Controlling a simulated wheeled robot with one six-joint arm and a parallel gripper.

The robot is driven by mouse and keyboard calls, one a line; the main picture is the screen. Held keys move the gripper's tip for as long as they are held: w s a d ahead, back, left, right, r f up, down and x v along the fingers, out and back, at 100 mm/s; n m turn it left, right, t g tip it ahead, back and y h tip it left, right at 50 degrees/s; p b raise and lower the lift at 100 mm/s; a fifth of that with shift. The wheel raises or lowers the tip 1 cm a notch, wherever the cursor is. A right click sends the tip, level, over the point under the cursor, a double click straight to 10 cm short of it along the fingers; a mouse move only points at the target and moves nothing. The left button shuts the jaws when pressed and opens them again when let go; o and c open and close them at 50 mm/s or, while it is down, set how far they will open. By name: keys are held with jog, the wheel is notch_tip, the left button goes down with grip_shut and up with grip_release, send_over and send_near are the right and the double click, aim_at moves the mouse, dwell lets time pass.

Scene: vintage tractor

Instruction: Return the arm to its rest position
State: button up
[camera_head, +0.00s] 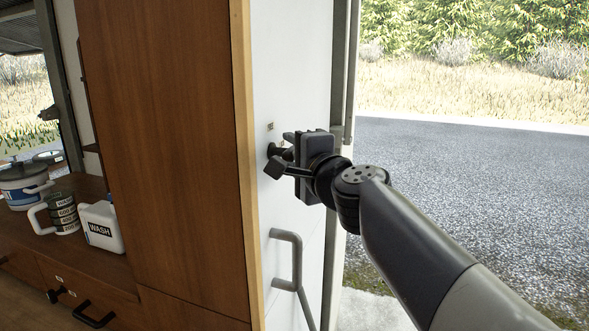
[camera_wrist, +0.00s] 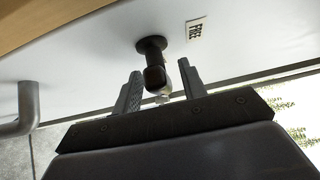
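My gripper (camera_head: 281,152) is extended to the white door panel, its fingers pointing at the panel. In the wrist view the two fingers of my gripper (camera_wrist: 159,70) are spread, with gaps beside a dark knob (camera_wrist: 153,75) that sticks out of the panel. The knob stands between or just beyond the fingertips; the exact depth is hard to tell. The knob also shows in the head view (camera_head: 272,150), partly hidden by the fingers. A small label reading FREE (camera_wrist: 196,29) is next to it. My gripper holds nothing.
A grey handle (camera_head: 296,262) sticks out below my gripper. A wooden cabinet (camera_head: 165,140) stands left. A counter (camera_head: 85,183) holds a pot (camera_head: 22,190), a mug (camera_head: 63,215) and a WASH jug (camera_head: 101,228). Open gravel (camera_head: 470,190) lies outside to the right.

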jog(key=v, duration=1.1)
jog(key=x, duration=1.1)
jog(key=shift+w, duration=0.1)
jog(key=shift+f+b, duration=0.35)
jog(key=shift+b, duration=0.25)
jog(key=shift+r+n+b, duration=0.1)
jog(key=shift+n+b, duration=0.2)
jog(key=shift+b, duration=0.95)
jog(key=shift+n+t+b, duration=0.3)
jog(key=shift+t+b, duration=0.1)
jog(key=shift+b, duration=0.45)
